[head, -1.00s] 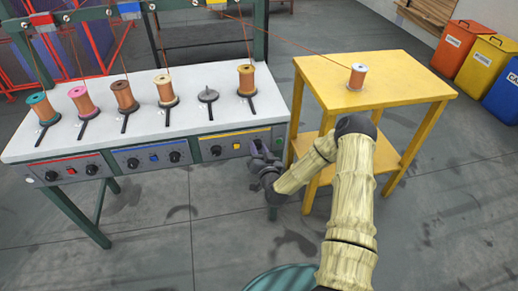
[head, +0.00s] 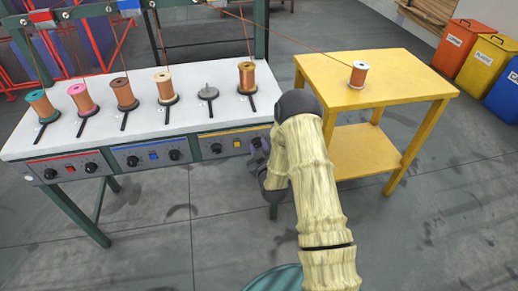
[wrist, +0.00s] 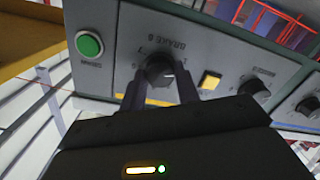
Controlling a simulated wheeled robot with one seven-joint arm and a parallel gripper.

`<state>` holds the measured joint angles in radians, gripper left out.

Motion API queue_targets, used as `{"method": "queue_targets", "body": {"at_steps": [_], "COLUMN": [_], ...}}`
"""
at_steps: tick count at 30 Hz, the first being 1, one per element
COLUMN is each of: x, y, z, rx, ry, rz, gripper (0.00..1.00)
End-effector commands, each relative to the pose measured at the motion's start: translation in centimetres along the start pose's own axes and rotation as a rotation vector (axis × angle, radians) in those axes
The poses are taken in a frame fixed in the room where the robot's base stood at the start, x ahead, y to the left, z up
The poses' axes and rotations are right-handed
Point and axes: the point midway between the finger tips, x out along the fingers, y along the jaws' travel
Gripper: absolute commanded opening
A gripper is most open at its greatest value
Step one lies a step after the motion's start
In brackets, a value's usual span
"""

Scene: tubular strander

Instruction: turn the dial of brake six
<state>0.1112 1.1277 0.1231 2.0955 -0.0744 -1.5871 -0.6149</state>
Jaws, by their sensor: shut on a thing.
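The dial of brake six (wrist: 160,70) is a black knob on the grey front panel, under the upside-down label "BRAKE 6" in the wrist view. My gripper (wrist: 160,88) has one finger on each side of this dial and is shut on it. In the head view my gripper (head: 260,146) is at the right end of the bench's front panel. My own arm and gripper hide the dial there.
A yellow push button (wrist: 209,79) and another black dial (wrist: 255,90) sit beside it on the panel. A green button (wrist: 89,44) is on the other side. A yellow table (head: 420,88) with a spool (head: 357,75) stands to the right. Several spools stand on the white bench top (head: 215,120).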

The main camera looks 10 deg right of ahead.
Motion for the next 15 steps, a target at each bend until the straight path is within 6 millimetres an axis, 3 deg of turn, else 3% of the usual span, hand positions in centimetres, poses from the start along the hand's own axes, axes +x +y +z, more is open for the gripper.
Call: {"method": "queue_targets", "body": {"at_steps": [15], "x": [-0.05], "y": [-0.08], "z": [0.12], "rx": [-0.233], "ry": [-0.014], "rz": [0.007], "gripper": [0.09]}}
